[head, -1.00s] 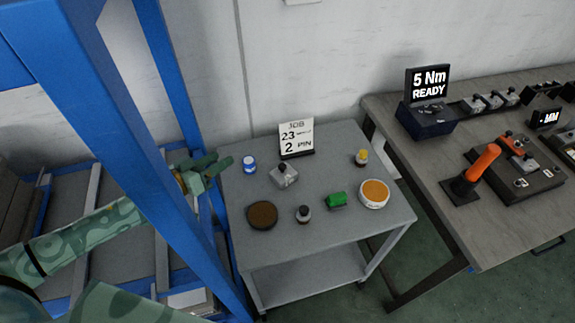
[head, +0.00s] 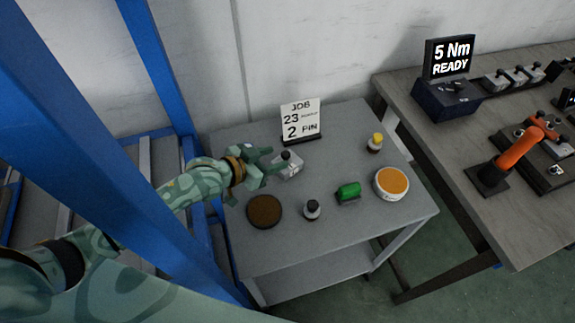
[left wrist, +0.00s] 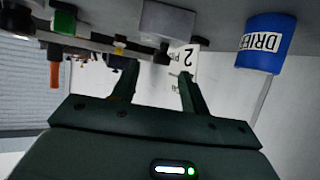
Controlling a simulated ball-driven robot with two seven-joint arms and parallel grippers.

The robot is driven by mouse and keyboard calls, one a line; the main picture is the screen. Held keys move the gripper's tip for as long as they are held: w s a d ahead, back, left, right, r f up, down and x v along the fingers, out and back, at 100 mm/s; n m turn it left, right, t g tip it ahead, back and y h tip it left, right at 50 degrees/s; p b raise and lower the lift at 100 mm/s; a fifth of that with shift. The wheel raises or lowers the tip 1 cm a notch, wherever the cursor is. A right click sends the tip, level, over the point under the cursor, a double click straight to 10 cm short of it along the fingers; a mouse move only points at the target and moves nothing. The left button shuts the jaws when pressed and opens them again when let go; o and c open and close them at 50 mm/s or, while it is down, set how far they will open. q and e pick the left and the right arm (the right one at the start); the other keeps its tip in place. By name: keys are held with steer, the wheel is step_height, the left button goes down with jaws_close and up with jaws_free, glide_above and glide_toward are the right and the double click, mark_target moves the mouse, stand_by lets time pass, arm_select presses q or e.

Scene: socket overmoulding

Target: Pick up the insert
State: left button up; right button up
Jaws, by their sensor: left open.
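The likely insert is a small grey block with a dark knob (head: 291,170) on the grey cart, in front of the job card. It shows as a pale grey block in the left wrist view (left wrist: 172,22), where the picture is upside down. My left gripper (head: 275,160) is open at the block's left side in the head view. In the left wrist view, its two fingertips (left wrist: 158,75) are spread with nothing held between them. I cannot tell whether a finger touches the block. My right gripper is not in view.
A blue tin (left wrist: 265,43) is close by. A blue post (head: 160,80) stands left.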

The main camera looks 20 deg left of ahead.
mark_target(285, 154)
arm_select(q)
steer(key=b+x, duration=0.2)
steer(key=x, duration=0.2)
steer(key=shift+w+f, duration=0.25)
steer(key=shift+f, duration=0.05)
steer(key=shift+w+d+f, duration=0.1)
steer(key=shift+w+d, duration=0.2)
steer(key=shift+w, duration=0.1)
jaws_close()
steer(key=shift+r, duration=0.2)
